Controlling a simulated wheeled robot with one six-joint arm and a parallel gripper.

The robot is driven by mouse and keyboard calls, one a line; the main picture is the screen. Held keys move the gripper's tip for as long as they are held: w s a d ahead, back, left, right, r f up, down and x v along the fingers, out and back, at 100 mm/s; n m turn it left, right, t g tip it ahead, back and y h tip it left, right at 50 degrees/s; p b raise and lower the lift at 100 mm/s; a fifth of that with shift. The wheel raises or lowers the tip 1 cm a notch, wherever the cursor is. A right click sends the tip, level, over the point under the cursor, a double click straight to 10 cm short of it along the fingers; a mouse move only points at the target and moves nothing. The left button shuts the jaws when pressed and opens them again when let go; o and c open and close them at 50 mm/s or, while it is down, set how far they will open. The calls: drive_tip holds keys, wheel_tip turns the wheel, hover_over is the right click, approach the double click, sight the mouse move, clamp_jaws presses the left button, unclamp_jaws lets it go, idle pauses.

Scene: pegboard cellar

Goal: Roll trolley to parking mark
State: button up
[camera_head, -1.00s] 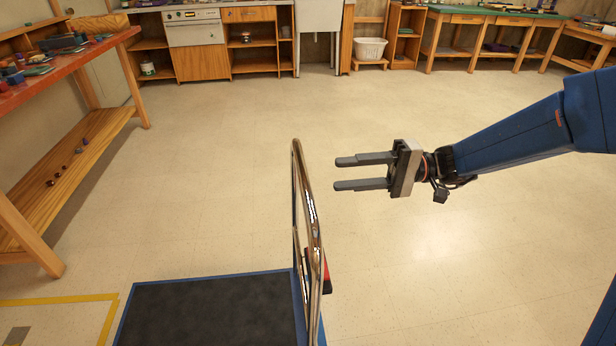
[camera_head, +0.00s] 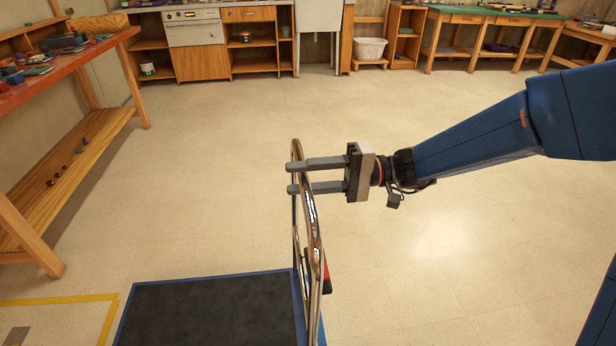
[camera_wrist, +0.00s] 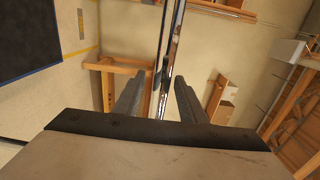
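The trolley has a dark flat deck (camera_head: 210,308) with a blue edge and an upright chrome handle (camera_head: 310,225) at its right end. A red part (camera_head: 326,275) sits low on the handle. My gripper (camera_head: 302,177) is open, with its fingers level and pointing left at the upper part of the handle. In the wrist view the chrome handle (camera_wrist: 170,60) runs between my two open fingers (camera_wrist: 158,98); I cannot tell whether they touch it. A yellow line on the floor (camera_head: 108,318) forms a corner just left of the deck; a grey patch (camera_head: 16,336) lies inside it.
A wooden workbench with a red top (camera_head: 60,75) and a lower shelf (camera_head: 70,170) stands at the left. Cabinets (camera_head: 205,60), a white basket (camera_head: 370,48) and green-topped tables (camera_head: 480,18) line the back wall. The floor (camera_head: 420,200) in the middle and right is clear.

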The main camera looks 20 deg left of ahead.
clamp_jaws()
drive_tip(key=shift+f, duration=0.15)
idle(1.0)
